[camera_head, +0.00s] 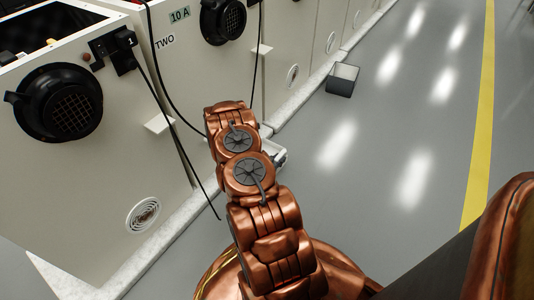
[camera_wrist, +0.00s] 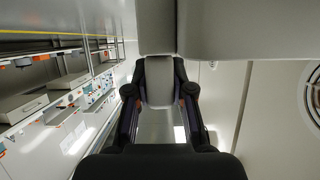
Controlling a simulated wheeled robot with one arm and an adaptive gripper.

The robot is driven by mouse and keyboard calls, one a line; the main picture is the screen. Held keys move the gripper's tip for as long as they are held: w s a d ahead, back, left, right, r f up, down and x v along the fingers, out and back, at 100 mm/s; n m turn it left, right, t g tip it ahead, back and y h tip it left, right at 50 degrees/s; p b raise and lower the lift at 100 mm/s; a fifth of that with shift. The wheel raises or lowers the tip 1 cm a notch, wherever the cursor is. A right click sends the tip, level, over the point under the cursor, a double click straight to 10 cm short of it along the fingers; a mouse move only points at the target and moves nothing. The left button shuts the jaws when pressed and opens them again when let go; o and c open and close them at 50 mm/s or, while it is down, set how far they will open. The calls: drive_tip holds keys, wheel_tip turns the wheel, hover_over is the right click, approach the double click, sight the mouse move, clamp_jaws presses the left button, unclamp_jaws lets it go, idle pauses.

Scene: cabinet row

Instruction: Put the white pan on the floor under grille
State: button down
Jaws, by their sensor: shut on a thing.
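My gripper (camera_wrist: 160,90) shows in the wrist view with its dark fingers shut on a pale grey-white piece, which I take to be the white pan (camera_wrist: 158,25). The pan's pale surface spreads across the top of that view, and its full shape is cut off. In the head view my arm hides most of the gripper, and a small pale part shows beside it, low by the cabinets. A round grille (camera_head: 143,214) is low on the nearest cabinet front. A round grille (camera_wrist: 314,92) also shows at the right edge of the wrist view.
Cabinets (camera_head: 100,170) stand in a row on the left with black round fittings and hanging black cables (camera_head: 170,110). A pale ledge (camera_head: 75,275) runs along their foot. An open grey box (camera_head: 342,80) is on the floor farther along. The grey floor (camera_head: 370,200) on the right is clear.

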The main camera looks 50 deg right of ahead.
drive_tip(key=shift+w, duration=0.1)
drive_tip(key=shift+f+b, duration=0.3)
drive_tip(key=shift+f, duration=0.15)
drive_tip(key=shift+f+b, duration=1.65)
drive_tip(key=shift+f, duration=1.25)
drive_tip(key=shift+f, duration=0.55)
drive_tip(key=c, duration=0.9)
unclamp_jaws()
drive_tip(key=shift+c, duration=0.2)
drive_tip(key=shift+o, duration=0.2)
drive_tip(key=o, duration=0.9)
